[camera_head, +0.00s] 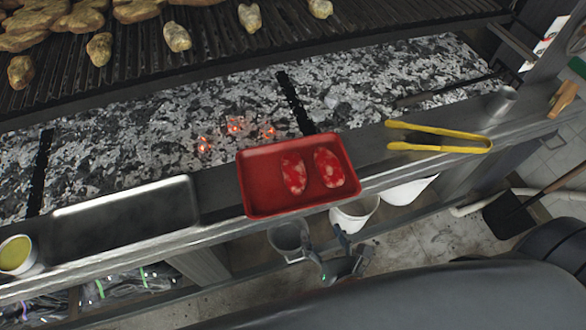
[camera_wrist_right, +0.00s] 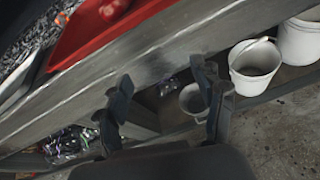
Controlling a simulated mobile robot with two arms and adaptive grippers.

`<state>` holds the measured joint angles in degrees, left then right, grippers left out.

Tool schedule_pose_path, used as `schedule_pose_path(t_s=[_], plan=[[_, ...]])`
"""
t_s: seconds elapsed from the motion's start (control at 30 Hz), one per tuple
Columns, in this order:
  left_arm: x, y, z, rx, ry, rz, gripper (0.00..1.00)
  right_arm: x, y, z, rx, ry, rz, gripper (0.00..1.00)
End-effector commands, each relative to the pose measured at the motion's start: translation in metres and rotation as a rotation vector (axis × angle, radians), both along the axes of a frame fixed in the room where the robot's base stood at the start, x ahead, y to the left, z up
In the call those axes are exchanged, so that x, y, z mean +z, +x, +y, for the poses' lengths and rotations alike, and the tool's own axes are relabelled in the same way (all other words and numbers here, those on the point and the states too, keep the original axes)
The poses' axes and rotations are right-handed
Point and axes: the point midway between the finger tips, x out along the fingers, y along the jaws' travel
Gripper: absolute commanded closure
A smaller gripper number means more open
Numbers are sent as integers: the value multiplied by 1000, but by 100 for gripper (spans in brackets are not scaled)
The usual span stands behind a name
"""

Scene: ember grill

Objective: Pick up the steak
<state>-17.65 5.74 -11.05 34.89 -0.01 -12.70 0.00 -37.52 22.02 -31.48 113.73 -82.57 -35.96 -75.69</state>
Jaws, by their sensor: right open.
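Two red marbled pieces of meat lie side by side in a red tray (camera_head: 258,192) on the ledge in front of the grill. The left steak (camera_head: 294,172) and the right steak (camera_head: 328,167) are apart, in the tray's right part. My right gripper (camera_head: 324,246) is in front of the ledge, below the tray in the head view. In the right wrist view the gripper (camera_wrist_right: 164,98) is open and empty, with the ledge edge beyond its fingers. My left gripper is not in view.
Yellow tongs (camera_head: 440,147) lie right of the tray. An empty metal tray (camera_head: 125,215) and a cup of yellow stuff (camera_head: 16,255) stand to the left. Glowing embers (camera_head: 236,126) lie behind.

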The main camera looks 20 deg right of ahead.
Motion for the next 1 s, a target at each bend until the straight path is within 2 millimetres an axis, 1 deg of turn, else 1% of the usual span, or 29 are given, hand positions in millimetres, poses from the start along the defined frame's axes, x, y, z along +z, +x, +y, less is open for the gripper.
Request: schedule_pose_path(t_s=[0.03, 0.1, 0.2, 0.27, 0.37, 0.4, 0.6, 0.7, 0.93, 1.0], plan=[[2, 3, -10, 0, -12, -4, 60, 27, 1, 5, 32, -57, -56, 32], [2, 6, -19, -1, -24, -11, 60, 55, 2, 10, 61, -124, -117, 32], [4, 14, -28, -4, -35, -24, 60, 78, 3, 13, 80, -179, -168, 32], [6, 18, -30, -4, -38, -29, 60, 83, 7, 14, 83, -196, -181, 32], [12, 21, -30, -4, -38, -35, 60, 84, 21, 14, 84, -202, -188, 32], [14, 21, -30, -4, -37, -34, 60, 83, 29, 15, 83, -201, -189, 32], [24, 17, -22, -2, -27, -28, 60, 74, 67, 16, 83, -199, -186, 32], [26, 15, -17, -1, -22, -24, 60, 70, 80, 17, 84, -199, -184, 32], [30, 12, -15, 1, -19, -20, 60, 66, 95, 18, 84, -196, -184, 32], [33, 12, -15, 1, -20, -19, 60, 64, 105, 19, 83, -198, -184, 32]])
